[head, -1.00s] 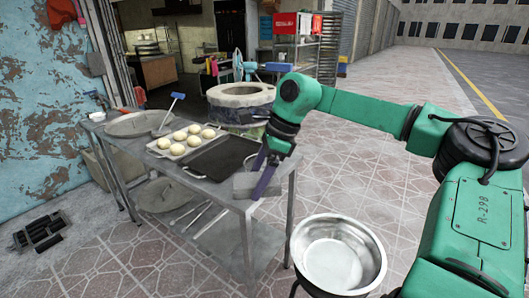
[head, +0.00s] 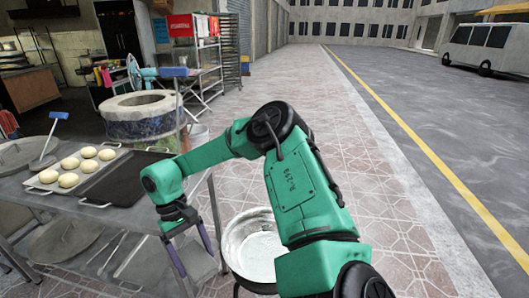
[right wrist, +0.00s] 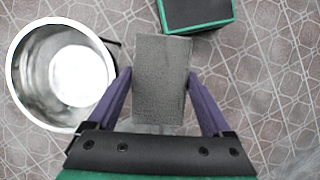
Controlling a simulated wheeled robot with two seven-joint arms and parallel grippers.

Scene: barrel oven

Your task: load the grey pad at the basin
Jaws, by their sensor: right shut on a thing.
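The grey pad (right wrist: 162,80) is a flat rectangular block. In the right wrist view it sits between the two purple fingers of my right gripper (right wrist: 160,88), which is shut on it. In the head view the right gripper (head: 192,255) points down beside the table's right end, left of the basin; the pad is hard to make out there. The round metal basin (head: 258,248) stands low right of the table. It also shows in the right wrist view (right wrist: 38,75), left of the pad and apart from it. My left gripper is not in view.
The metal table (head: 98,219) carries a tray of pale dough balls (head: 46,184), a dark tray (head: 125,180) and a blue-headed tool (head: 48,138). The round barrel oven (head: 145,115) stands behind it. Paved floor right of the table is mostly clear.

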